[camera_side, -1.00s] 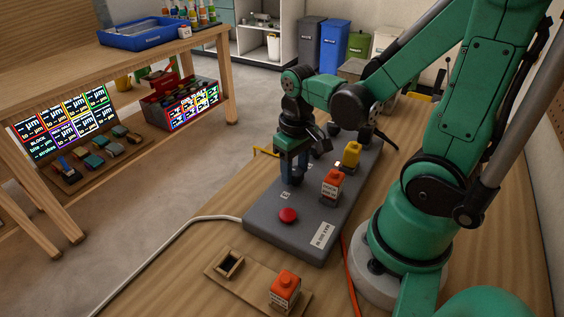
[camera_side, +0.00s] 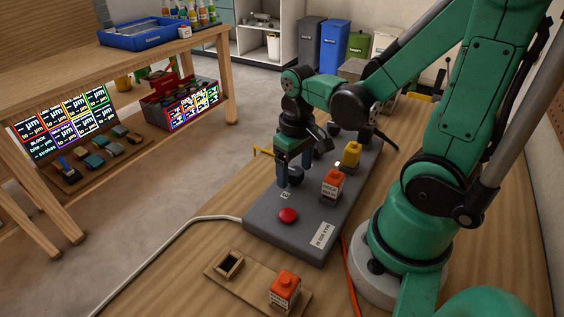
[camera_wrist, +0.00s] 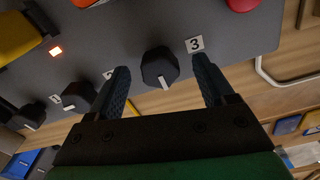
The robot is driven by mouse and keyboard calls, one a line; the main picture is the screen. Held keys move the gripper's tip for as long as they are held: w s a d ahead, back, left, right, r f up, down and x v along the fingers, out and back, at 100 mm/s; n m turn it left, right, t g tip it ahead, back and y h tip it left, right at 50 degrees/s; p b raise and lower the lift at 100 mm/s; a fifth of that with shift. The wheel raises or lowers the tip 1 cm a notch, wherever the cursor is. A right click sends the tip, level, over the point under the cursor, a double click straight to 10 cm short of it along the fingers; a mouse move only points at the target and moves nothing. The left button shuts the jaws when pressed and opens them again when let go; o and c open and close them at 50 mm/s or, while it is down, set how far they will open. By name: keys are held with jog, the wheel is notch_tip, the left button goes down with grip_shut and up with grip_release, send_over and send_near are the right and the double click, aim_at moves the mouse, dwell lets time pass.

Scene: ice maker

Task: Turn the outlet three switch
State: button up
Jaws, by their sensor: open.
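The outlet three switch (camera_wrist: 160,69) is a black faceted knob with a white pointer mark, on the grey panel beside a white "3" label (camera_wrist: 194,44). In the wrist view my gripper (camera_wrist: 164,82) is open, with one dark finger on each side of this knob and gaps showing. In the side view my gripper (camera_side: 290,176) points down over the near left edge of the grey panel (camera_side: 268,222), and the fingers hide the knob. The "3" label (camera_side: 285,196) shows just in front of the fingers.
Other black knobs (camera_wrist: 78,96) sit along the same panel edge. A red button (camera_side: 288,215), an orange block (camera_side: 332,186) and a yellow block (camera_side: 351,154) stand on the panel. Another orange block (camera_side: 285,290) sits on a wooden board.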

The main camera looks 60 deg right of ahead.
aim_at(295, 171)
jog(key=shift+r, duration=0.1)
jog(key=shift+r, duration=2.7)
jog(key=w+a+r+n+t, duration=0.2)
jog(key=w+a+r+t, duration=0.1)
jog(key=a+t, duration=0.3)
jog(key=shift+w+r+t, duration=0.2)
jog(key=shift+w+t, duration=0.4)
jog(key=shift+w, duration=0.2)
